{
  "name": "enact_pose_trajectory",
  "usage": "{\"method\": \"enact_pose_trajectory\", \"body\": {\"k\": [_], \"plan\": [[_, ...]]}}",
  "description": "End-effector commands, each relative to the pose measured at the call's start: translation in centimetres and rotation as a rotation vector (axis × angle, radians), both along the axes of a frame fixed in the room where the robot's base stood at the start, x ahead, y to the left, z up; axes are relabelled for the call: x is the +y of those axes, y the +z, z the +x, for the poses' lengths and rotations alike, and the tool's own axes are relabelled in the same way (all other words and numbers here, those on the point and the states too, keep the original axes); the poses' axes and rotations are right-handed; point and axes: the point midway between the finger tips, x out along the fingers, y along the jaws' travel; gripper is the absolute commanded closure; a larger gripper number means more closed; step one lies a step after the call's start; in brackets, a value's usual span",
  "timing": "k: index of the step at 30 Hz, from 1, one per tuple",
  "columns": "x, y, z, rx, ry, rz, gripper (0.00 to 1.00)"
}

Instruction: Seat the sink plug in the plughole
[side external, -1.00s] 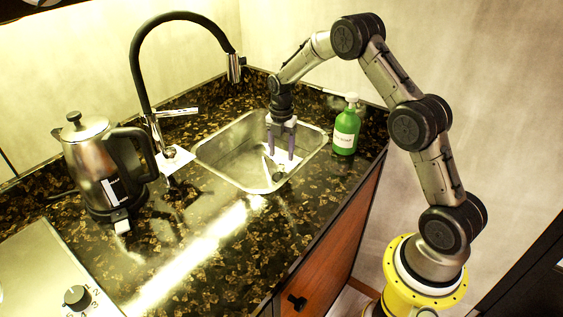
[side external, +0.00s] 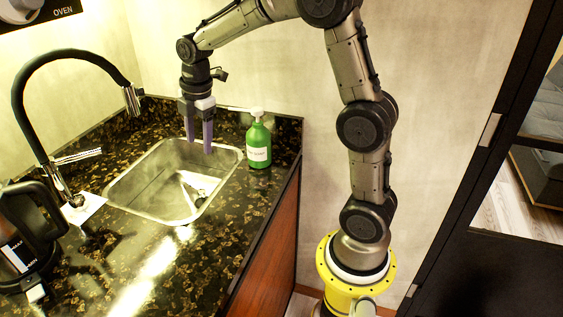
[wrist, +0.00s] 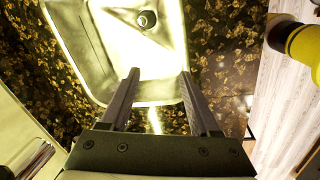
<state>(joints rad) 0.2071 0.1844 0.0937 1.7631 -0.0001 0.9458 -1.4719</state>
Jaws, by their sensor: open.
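The metal sink (side external: 124,190) is set into the dark counter. A round fitting with a dark rim and paler centre, at the plughole (wrist: 147,19), shows in the sink floor in the wrist view. I cannot tell whether the sink plug is in it; no separate plug can be made out. In the side external view the plughole area (side external: 200,201) is small and partly dark. My gripper (side external: 199,146) is above the sink, fingers pointing down, clear of its floor. In the wrist view my gripper (wrist: 160,74) is open, with nothing between its fingers.
A green soap bottle (side external: 258,141) stands right of the sink. The black tap (side external: 75,55) arches at left, beside a white card (side external: 88,207). A kettle (side external: 20,240) stands at far left. The counter (side external: 190,262) in front of the sink is clear.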

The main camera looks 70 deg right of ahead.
Motion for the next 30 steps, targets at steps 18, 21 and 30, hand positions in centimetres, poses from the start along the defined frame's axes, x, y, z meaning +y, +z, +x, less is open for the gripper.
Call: {"method": "enact_pose_trajectory", "body": {"k": [18,21,30], "plan": [[8.1,5.6,-21.6,-0.294,-1.031,0.340,0.37],[8.4,5.0,-23.4,-0.307,-1.125,0.390,0.37],[8.6,4.4,-24.5,-0.313,-1.203,0.430,0.37]]}}
